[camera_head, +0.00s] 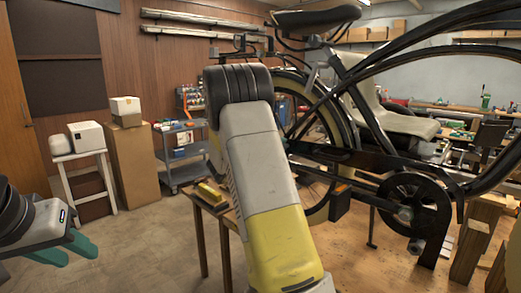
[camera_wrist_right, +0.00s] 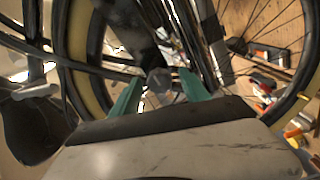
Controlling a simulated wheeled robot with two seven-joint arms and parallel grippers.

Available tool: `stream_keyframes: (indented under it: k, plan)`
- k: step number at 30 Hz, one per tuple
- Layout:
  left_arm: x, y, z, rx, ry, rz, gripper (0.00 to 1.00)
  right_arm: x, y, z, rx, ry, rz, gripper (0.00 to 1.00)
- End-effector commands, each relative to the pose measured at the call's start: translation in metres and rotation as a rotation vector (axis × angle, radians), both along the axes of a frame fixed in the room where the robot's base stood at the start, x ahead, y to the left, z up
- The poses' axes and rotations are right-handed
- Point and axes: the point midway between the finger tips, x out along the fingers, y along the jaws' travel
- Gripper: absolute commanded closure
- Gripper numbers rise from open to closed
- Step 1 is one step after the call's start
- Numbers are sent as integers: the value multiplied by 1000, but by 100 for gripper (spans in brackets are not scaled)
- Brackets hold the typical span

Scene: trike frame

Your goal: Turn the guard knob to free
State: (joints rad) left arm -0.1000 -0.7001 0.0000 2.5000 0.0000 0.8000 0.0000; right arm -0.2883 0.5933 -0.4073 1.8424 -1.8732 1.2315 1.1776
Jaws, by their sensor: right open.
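My right gripper (camera_wrist_right: 160,85) is open, with its two teal fingers spread apart. A small grey rounded piece (camera_wrist_right: 159,79) shows in the gap between the fingertips; it looks like a knob, but I cannot tell if it is the guard knob or if the fingers touch it. The trike frame (camera_head: 375,150) stands on the right in the head view, with a dark round chainwheel or guard (camera_head: 408,205) and a small grey knob-like piece (camera_head: 417,246) below it. The knob's setting is not readable. My left gripper (camera_head: 82,256) is open and empty at the lower left, away from the trike.
My raised right arm fills the middle of the head view and hides part of the trike's wheel. A wooden bench (camera_head: 212,207) with a yellow item stands behind it. A grey cart (camera_head: 182,172), a cardboard box (camera_head: 134,165) and a white stand (camera_head: 88,165) are further back. The left floor is clear.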

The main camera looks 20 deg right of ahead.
Motion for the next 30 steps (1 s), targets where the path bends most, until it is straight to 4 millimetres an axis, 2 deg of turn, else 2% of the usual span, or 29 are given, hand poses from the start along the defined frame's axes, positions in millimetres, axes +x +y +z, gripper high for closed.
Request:
stream_keyframes:
  k: [1, 6, 12, 26, 28, 30]
  plan:
    - [0, 0, 0, 0, 0, 0, 64, -3, 10, 0, 1, 0, 3, 47]
    - [0, 0, 0, 0, 0, 0, 64, -14, 36, 0, 1, 0, 3, 47]
    - [0, 0, 0, 0, 0, 0, 64, -21, 52, 0, 1, 0, 0, 47]
    - [0, 0, 0, 0, 0, 0, 64, -22, 53, 0, 2, 0, 0, 47]
    - [0, 0, 0, 0, 0, 0, 64, -28, 50, 0, 20, 5, -13, 47]
    - [0, 0, 0, 0, 0, 0, 64, -42, 44, -1, 69, 24, -44, 47]
